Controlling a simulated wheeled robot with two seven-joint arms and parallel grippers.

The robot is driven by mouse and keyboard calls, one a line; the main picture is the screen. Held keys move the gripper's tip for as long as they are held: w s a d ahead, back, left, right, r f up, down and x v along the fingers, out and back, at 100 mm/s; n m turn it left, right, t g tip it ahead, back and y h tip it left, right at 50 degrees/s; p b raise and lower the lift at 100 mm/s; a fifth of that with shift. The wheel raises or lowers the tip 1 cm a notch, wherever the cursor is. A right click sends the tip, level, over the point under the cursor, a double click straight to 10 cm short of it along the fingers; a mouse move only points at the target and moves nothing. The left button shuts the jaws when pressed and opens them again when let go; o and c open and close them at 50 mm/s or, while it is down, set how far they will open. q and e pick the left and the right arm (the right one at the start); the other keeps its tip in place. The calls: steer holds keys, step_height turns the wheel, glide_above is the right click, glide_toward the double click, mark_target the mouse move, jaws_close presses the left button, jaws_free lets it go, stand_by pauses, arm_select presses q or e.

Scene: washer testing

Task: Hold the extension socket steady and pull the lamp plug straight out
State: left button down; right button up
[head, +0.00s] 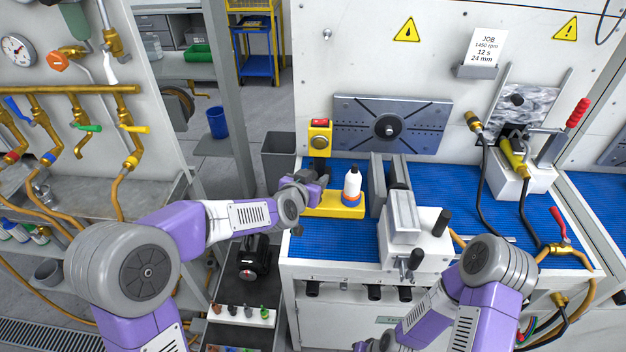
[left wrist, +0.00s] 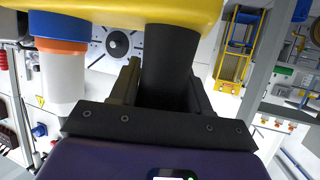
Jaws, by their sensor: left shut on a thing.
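My left gripper (head: 314,180) is at the left end of the yellow base on the blue bench mat. In the left wrist view the left gripper (left wrist: 163,92) is shut on a black cylinder (left wrist: 168,50), one finger on each side. The cylinder meets the yellow base (left wrist: 130,8), which also shows in the head view (head: 345,211). A white bottle with an orange and blue band (left wrist: 62,75) stands beside it, upright on the base in the head view (head: 352,187). I cannot make out an extension socket or lamp plug. My right gripper is out of view.
A grey vise (head: 405,218) is right of the bottle. A hose with a yellow fitting (head: 512,156) lies farther right. The blue mat (head: 460,195) has free room between them.

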arm_select(q)
steer(key=shift+f+b, duration=4.2)
steer(key=shift+f, duration=0.4)
steer(key=shift+f, duration=0.25)
steer(key=shift+f, duration=0.1)
